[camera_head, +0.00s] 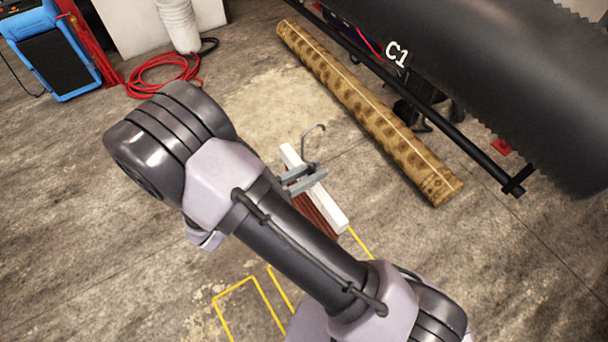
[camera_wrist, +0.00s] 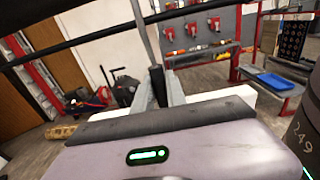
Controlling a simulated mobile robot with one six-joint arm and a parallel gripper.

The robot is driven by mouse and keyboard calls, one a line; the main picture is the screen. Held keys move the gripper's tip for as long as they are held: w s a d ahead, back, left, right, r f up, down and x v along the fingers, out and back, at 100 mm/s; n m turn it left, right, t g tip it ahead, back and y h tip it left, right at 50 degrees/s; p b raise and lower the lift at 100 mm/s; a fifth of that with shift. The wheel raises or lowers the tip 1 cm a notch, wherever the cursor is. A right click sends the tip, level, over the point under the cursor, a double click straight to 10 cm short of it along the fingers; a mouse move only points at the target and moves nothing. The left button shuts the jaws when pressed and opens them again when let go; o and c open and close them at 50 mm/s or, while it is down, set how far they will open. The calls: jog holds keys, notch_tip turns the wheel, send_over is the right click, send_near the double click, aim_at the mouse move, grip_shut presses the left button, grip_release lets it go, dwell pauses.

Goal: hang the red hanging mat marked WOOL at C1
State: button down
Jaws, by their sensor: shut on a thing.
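The hook points up. The mat's red cloth (camera_head: 322,214) hangs below the white bar (camera_head: 328,204), mostly hidden behind my arm; no WOOL marking can be read. In the wrist view the hook's stem (camera_wrist: 144,35) rises between the fingers, and the white bar (camera_wrist: 220,95) shows behind them. The white label C1 (camera_head: 396,54) is at the upper right, beside a black rail (camera_head: 450,130). The hook is apart from the rail.
A rolled patterned rug (camera_head: 365,110) lies on the floor between the mat and the rail. A large dark rounded form (camera_head: 490,70) covers the upper right. A blue machine (camera_head: 55,50) and a red hose (camera_head: 160,72) are at the upper left. Yellow floor lines (camera_head: 245,285) lie below.

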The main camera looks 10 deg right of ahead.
jog(key=b+x, duration=0.3)
jog(key=x, duration=2.3)
jog(key=shift+w+d+r+b, duration=0.2)
jog(key=shift+d+r+b, duration=0.05)
jog(key=shift+d+b, duration=0.15)
dwell(0.8)
jog(key=shift+a, duration=0.1)
